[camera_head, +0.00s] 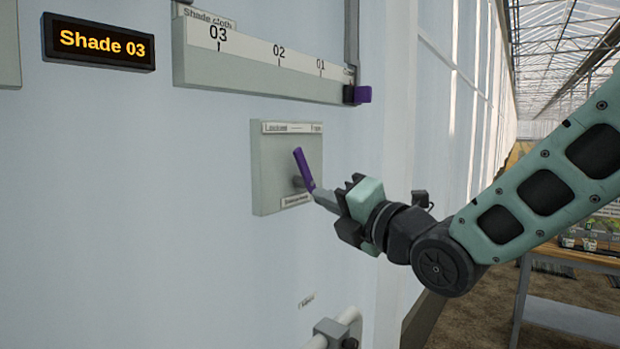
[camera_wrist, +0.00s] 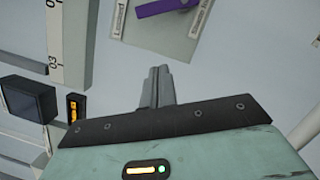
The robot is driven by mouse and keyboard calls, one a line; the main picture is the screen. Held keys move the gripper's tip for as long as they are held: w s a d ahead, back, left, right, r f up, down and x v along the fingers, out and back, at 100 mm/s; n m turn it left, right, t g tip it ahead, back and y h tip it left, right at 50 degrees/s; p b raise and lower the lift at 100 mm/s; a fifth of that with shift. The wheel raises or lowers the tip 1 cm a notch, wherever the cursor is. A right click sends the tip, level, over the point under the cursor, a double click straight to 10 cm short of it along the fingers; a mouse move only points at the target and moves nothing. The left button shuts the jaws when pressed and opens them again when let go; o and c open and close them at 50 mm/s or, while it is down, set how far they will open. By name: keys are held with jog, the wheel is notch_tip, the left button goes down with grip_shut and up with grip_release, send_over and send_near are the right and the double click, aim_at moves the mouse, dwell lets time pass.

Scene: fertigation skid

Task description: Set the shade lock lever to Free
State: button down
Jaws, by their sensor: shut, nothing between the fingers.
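The shade lock lever (camera_head: 304,169) is a purple handle on a pale grey plate (camera_head: 270,178) on the wall. Its top label reads "Locked" at left and what looks like "Free" at right. The lever leans up and to the left, toward the Locked side. My gripper (camera_head: 318,194) is shut and empty, its tips close to the lever's lower right side; I cannot tell whether they touch. In the wrist view the purple lever (camera_wrist: 168,7) shows at the top edge, partly cut off, beyond my shut fingers (camera_wrist: 157,88).
Above the plate is a shade cloth scale (camera_head: 270,75) marked 03, 02, 01, with a purple slider (camera_head: 362,94) at its right end. A display (camera_head: 98,42) reads "Shade 03". A pipe (camera_head: 345,325) with a bracket runs below. The wall left of the plate is clear.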

aim_at(304, 171)
jog(key=w+a+r+p, duration=0.1)
jog(key=w+p, duration=0.1)
jog(key=w, duration=0.1)
jog(key=w+a+r+p, duration=0.1)
jog(key=w+a+p, duration=0.1)
jog(key=w+p, duration=0.1)
jog(key=w+a+r+p, duration=0.1)
jog(key=w+p, duration=0.2)
jog(key=w, duration=0.1)
jog(key=shift+a+r, duration=0.1)
jog(key=shift+a, duration=0.1)
jog(key=shift+d, duration=0.15)
